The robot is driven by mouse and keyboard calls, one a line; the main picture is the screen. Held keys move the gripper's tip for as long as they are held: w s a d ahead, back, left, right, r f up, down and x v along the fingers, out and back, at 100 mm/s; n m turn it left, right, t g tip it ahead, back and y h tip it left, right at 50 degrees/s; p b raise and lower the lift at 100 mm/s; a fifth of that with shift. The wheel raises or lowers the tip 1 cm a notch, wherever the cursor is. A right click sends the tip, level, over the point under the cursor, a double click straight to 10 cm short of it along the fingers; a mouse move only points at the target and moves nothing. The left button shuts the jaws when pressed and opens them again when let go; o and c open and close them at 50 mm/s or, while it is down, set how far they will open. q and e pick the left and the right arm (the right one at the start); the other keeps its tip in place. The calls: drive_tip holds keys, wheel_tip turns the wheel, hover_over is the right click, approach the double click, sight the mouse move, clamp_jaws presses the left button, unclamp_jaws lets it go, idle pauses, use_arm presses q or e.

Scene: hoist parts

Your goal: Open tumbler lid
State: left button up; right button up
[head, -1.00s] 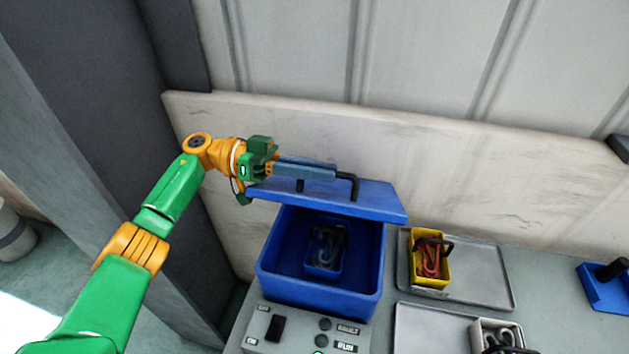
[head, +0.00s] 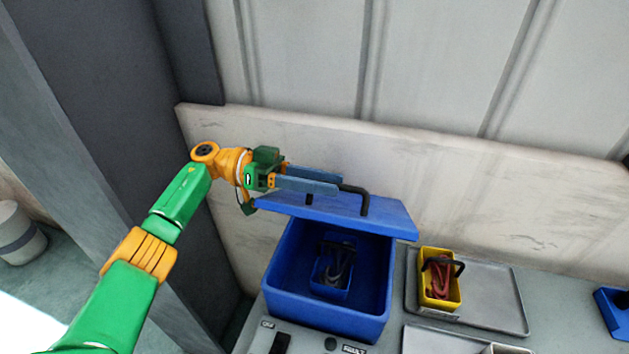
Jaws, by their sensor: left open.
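The blue tumbler box (head: 325,312) stands on the bench with its blue lid (head: 365,221) tilted up at the back, so the inside shows. A small blue bin (head: 331,278) with dark metal parts sits inside the box. A black handle (head: 358,192) stands on the lid. My left gripper (head: 338,183) is open at the lid, its fingers by the black handle; I cannot tell whether they touch it. My right gripper is not in view.
A grey tray (head: 497,295) to the right holds a yellow bin (head: 440,279) with red parts. A control panel (head: 305,340) lies in front of the box. A second tray (head: 430,340) is partly cut off. A pale wall board (head: 480,185) stands close behind.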

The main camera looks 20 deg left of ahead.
sight(289, 197)
use_arm(q)
drive_tip(key=a+b, duration=0.2)
drive_tip(key=a, duration=0.1)
drive_tip(key=a+b, duration=0.2)
drive_tip(key=shift+w+a+f, duration=0.15)
drive_tip(key=shift+a+f, duration=0.05)
drive_tip(key=shift+f, duration=0.15)
drive_tip(key=shift+a+r+b, duration=0.2)
drive_tip(key=shift+a+b, duration=0.1)
drive_tip(key=shift+r, duration=0.1)
